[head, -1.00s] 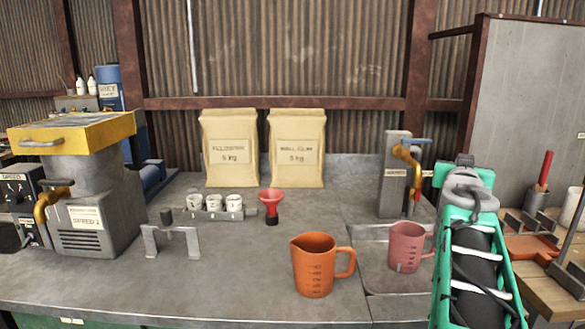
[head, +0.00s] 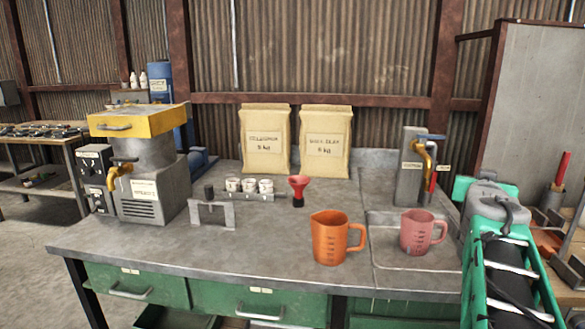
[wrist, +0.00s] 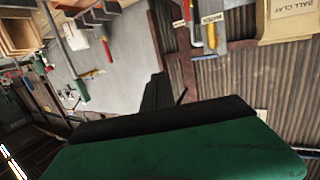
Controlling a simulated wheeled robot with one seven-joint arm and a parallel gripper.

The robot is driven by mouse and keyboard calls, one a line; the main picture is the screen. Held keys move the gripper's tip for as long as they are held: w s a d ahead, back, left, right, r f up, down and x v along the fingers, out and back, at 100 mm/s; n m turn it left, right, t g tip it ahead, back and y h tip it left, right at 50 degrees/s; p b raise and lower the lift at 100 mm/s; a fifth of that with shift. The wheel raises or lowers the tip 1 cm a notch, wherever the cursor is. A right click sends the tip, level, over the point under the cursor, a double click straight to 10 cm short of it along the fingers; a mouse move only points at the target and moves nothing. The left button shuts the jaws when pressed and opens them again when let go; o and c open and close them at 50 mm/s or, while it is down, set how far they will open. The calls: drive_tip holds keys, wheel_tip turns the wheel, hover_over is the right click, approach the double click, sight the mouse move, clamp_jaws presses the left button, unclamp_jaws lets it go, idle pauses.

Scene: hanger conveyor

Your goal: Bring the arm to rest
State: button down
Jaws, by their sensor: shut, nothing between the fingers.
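My arm, green and grey with black cables, stands folded at the right edge of the head view, in front of the bench's right end. My gripper (wrist: 158,92) shows in the wrist view as dark fingers beyond a green housing. It is shut and holds nothing. The fingers point towards a grey panel and the corrugated wall, apart from any object. The fingertips cannot be made out in the head view.
The grey workbench (head: 120,240) holds an orange jug (head: 331,240), a pink jug (head: 418,232), a red funnel (head: 298,187), a yellow-topped machine (head: 140,165), a tap unit (head: 409,170) and two paper sacks (head: 265,140). Floor shows at the left (head: 25,270).

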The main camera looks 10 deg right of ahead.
drive_tip(key=w+a+f+n+g+y+p, duration=0.15)
drive_tip(key=a+f+y+p, duration=0.25)
drive_tip(key=a, duration=0.7)
drive_tip(key=a+f+n+g+y+p, duration=0.1)
drive_tip(key=a+f+n+y+p, duration=0.25)
drive_tip(key=a, duration=0.75)
drive_tip(key=s+a+f+n+g+y+p, duration=0.2)
drive_tip(key=s+a+f+g+p, duration=0.1)
drive_tip(key=s+a, duration=0.5)
drive_tip(key=s+a+f+n+g+y+p, duration=0.2)
drive_tip(key=s+a+f+g+p, duration=0.1)
drive_tip(key=s+a, duration=0.5)
drive_tip(key=a+f+p, duration=0.1)
drive_tip(key=a+p, duration=0.1)
drive_tip(key=a, duration=0.1)
drive_tip(key=shift+a+f, duration=0.15)
drive_tip(key=shift+f, duration=0.25)
drive_tip(key=c, duration=2.2)
unclamp_jaws()
